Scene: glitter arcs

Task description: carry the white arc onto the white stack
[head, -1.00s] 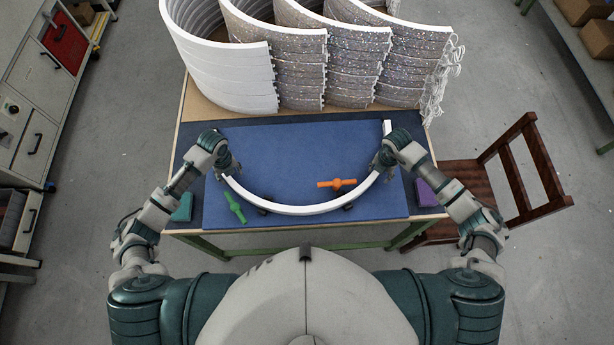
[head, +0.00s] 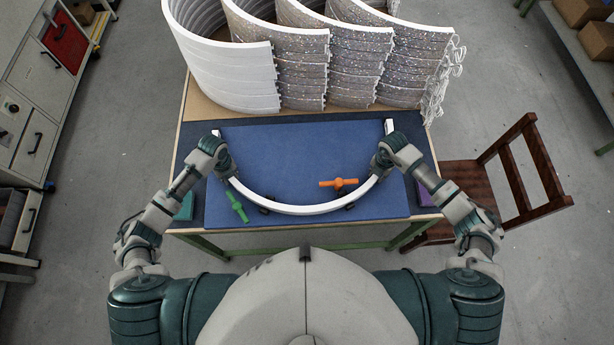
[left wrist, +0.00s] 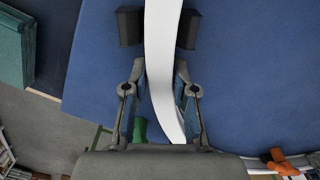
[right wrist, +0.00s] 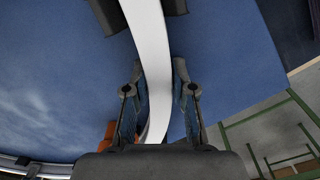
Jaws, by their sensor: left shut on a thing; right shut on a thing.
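The white arc (head: 300,210) is a thin curved strip over the blue mat, bowed toward me, with its two ends pointing away. My left gripper (head: 229,171) is shut on its left side, and my right gripper (head: 379,166) is shut on its right side. The arc also runs between the fingers in the left wrist view (left wrist: 161,45) and the right wrist view (right wrist: 149,50). I cannot tell whether it is clear of the mat. The white stack (head: 225,82) of curved pieces stands at the table's far left, beyond the mat.
Several glittery stacks (head: 302,75) stand right of the white stack. A green piece (head: 237,206) and an orange piece (head: 338,183) lie near the arc. Dark blocks (left wrist: 130,27) flank the arc. A wooden chair (head: 500,180) stands right of the table. The mat's middle (head: 290,155) is clear.

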